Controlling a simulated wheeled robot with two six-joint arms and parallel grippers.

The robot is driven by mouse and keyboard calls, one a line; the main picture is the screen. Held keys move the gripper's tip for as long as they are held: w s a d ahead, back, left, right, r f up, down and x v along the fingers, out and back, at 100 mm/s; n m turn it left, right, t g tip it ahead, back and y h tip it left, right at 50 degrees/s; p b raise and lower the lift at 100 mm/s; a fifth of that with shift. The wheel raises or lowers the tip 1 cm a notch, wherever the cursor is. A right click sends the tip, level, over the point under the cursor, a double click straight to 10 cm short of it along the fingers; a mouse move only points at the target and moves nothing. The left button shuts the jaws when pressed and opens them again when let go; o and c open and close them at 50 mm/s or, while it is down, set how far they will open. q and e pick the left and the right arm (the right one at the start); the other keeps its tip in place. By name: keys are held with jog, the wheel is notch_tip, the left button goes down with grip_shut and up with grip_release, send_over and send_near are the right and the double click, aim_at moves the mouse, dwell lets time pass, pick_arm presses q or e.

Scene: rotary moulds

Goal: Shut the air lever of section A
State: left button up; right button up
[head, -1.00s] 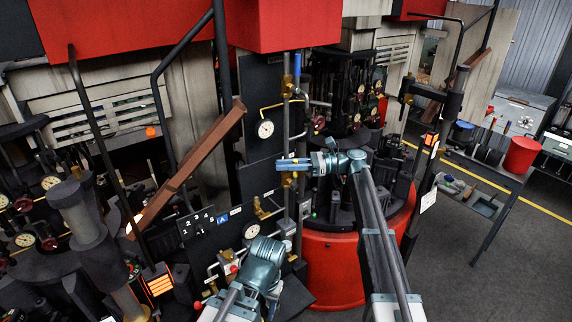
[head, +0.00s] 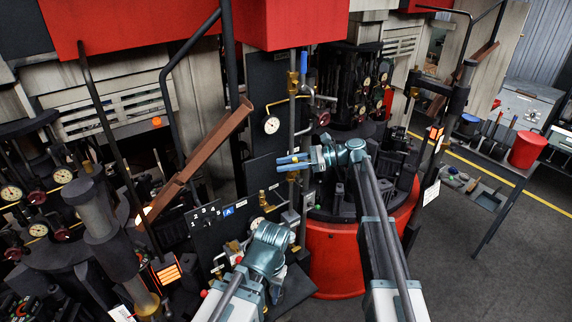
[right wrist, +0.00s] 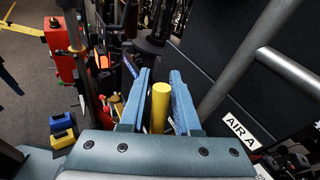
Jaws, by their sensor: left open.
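My right gripper (head: 290,163) is at the upright piping on the black panel, its two blue fingers parted. In the right wrist view a yellow lever handle (right wrist: 160,106) stands between these fingers, with a narrow gap on each side. A white "AIR A" label (right wrist: 241,130) is on the dark panel to its right. A blue "A" sign (head: 228,211) marks the section in the head view. My left gripper (head: 268,246) is lower, in front of the panel below that sign. Its fingers are largely hidden by its own body.
A round gauge (head: 271,125) and pipes sit above the right gripper. A brown slanted bar (head: 200,160) crosses at left. A red round base (head: 335,260) stands behind my right arm. A side table with a red bucket (head: 526,150) is at right, with clear floor in front.

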jog(key=f+v, duration=0.2)
jog(key=v, duration=1.1)
jog(key=shift+d+f, duration=0.25)
jog(key=shift+f, duration=0.05)
